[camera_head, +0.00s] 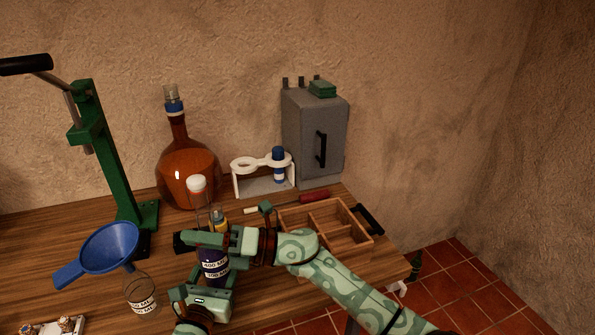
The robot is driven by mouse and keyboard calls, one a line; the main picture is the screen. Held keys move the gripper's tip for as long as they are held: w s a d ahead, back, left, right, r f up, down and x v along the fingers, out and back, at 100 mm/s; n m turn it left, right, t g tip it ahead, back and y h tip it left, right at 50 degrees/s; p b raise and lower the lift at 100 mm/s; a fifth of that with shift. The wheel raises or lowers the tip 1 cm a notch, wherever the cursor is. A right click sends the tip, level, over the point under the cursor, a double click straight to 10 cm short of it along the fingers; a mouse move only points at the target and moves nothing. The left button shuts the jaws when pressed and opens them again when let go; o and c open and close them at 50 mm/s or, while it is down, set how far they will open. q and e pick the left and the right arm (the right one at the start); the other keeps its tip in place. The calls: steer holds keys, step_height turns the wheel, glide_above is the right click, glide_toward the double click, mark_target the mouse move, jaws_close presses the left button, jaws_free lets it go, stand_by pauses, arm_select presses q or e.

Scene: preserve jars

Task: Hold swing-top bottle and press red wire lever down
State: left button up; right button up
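A clear bottle with a white, ball-like stopper (197,184) stands upright mid-table; it looks like the swing-top bottle. Below it shows a dark body with white volume labels (214,267), probably the same bottle, partly covered by my grippers. My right gripper (190,241) reaches across from the right, in front of the bottle's neck and above the labels. My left gripper (208,292) is low in front of the labelled body. Finger gaps are hidden on both, so I cannot tell whether either touches or grips the bottle. I cannot make out the red wire lever.
A blue funnel (110,247) sits above a clear labelled bottle (141,294) at left. A green press (97,150) stands behind. An amber flask (187,167), white rack (262,184) and grey cabinet (305,140) line the wall. A wooden divided tray (345,236) lies right, beside my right arm.

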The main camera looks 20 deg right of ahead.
step_height(320, 180, up, 5)
steer(key=s+m+g+h, duration=0.1)
steer(key=s+m+h, duration=0.3)
steer(key=m, duration=1)
steer(key=s+d+r+h, duration=0.1)
steer(key=s+d+r, duration=0.15)
steer(key=d, duration=0.95)
steer(key=w+d+f+m+t, duration=0.1)
steer(key=w+d+t, duration=0.9)
steer(key=w+d, duration=0.5)
steer(key=shift+w+d+f, duration=0.3)
steer(key=shift+w+d, duration=0.1)
steer(key=shift+d, duration=0.15)
